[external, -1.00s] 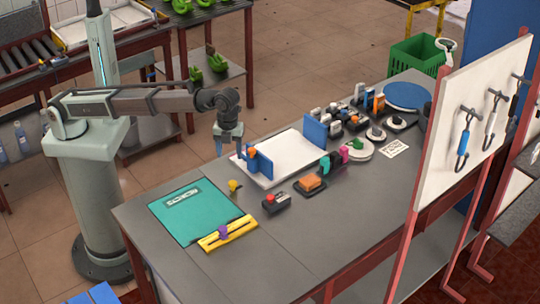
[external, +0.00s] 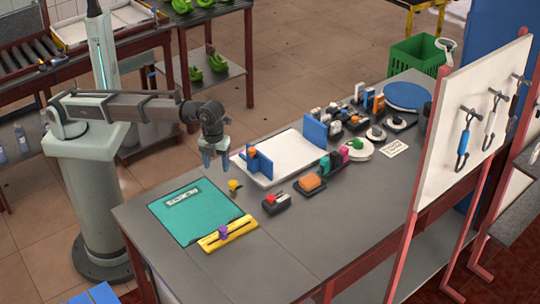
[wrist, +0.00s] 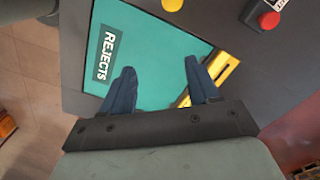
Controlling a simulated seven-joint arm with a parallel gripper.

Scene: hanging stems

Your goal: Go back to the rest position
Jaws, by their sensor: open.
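My gripper (external: 216,160) hangs above the near-left part of the grey table, fingers pointing down, beside the white board. In the wrist view my gripper (wrist: 162,87) has its two dark blue fingers spread apart with nothing between them. Below and beyond the fingers lies the teal mat labelled REJECTS (wrist: 150,50), which also shows in the external view (external: 190,222). No held object shows in either view.
A yellow slider fixture (external: 228,235), a yellow knob (external: 234,187), a red button box (external: 276,201) and an orange button (external: 312,182) stand on the table. A white board (external: 283,158) bears blue uprights. A pegboard (external: 475,105) with hanging tools rises at right.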

